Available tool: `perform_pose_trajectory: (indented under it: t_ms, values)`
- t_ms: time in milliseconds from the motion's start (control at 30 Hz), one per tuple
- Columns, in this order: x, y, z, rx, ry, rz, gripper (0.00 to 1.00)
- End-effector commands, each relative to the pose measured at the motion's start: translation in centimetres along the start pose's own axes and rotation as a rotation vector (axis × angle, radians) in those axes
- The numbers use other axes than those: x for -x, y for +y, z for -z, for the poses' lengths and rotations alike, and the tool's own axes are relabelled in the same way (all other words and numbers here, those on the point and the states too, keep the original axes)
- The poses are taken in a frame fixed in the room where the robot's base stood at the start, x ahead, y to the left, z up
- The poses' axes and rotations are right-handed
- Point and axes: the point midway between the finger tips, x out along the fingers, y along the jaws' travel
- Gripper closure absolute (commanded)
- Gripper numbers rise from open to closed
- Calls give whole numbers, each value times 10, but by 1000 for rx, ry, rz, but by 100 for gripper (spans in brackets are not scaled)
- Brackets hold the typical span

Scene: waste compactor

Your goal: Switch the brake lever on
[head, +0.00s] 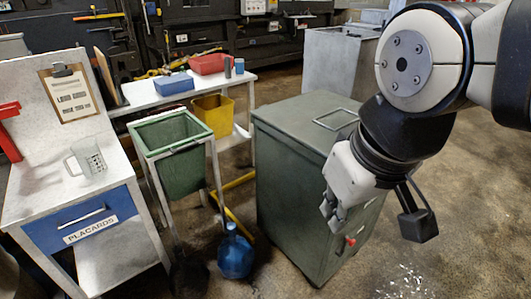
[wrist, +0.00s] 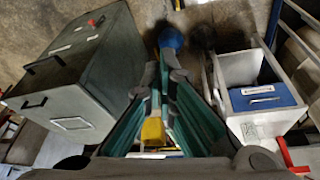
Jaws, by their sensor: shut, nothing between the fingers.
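A small red-tipped handle (head: 349,241), which looks like the brake lever, is on the front side of the dark green metal cabinet (head: 290,185). In the wrist view a small red spot (wrist: 92,22) shows on the same cabinet, at the upper left. The lever's exact position is too small to tell. My gripper (head: 332,216) is shut and empty, pointing down in front of the cabinet in the head view. In the wrist view its fingers (wrist: 166,62) are close together, apart from the red spot.
A green bin (head: 180,175) on a frame stands left of the cabinet, with a blue jug (head: 235,255) on the floor. A desk with a blue drawer (head: 85,218), a glass mug (head: 87,158) and a red bracket (head: 8,132) is at the left. Floor at the right is clear.

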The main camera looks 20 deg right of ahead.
Motion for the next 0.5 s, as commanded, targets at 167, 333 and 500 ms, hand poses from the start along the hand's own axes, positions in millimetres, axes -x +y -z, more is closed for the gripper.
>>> perform_pose_trajectory:
  t_ms: [167, 333, 500]
  values:
    - [-39, 13, 17, 141, -136, -38, 100]
    - [-76, 27, 32, 297, -278, -68, 100]
    - [-114, 42, 46, 455, -422, -86, 100]
